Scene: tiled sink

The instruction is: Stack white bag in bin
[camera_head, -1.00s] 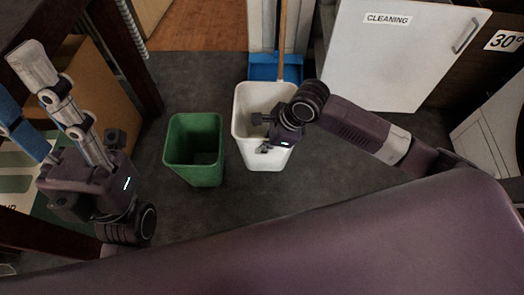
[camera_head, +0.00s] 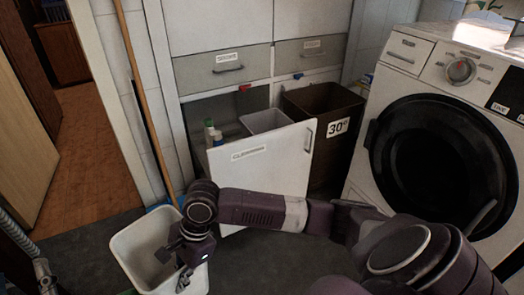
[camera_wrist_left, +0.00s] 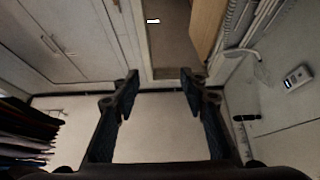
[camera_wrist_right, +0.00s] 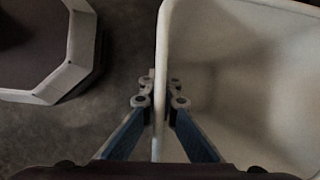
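A white open-topped bin (camera_head: 130,258) is at the lower left of the head view; its inside looks empty. No separate white bag can be made out. My right gripper (camera_head: 180,262) is at the bin's right side. In the right wrist view, the bin's wall (camera_wrist_right: 240,70) fills the right half, and the fingers of my right gripper (camera_wrist_right: 160,100) are closed on its rim, one on each side. I cannot tell whether the bin touches the floor. My left gripper (camera_wrist_left: 160,85) is open and empty in the left wrist view. A light grey bin (camera_head: 264,120) stands inside the open cabinet.
The open cabinet door (camera_head: 262,165) labelled CLEANING stands in front of the grey bin. A brown bin (camera_head: 320,100) marked 30° is to its right, then a washing machine (camera_head: 440,130). Bottles (camera_head: 212,132) stand in the cabinet. A broom handle (camera_head: 142,90) leans at left.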

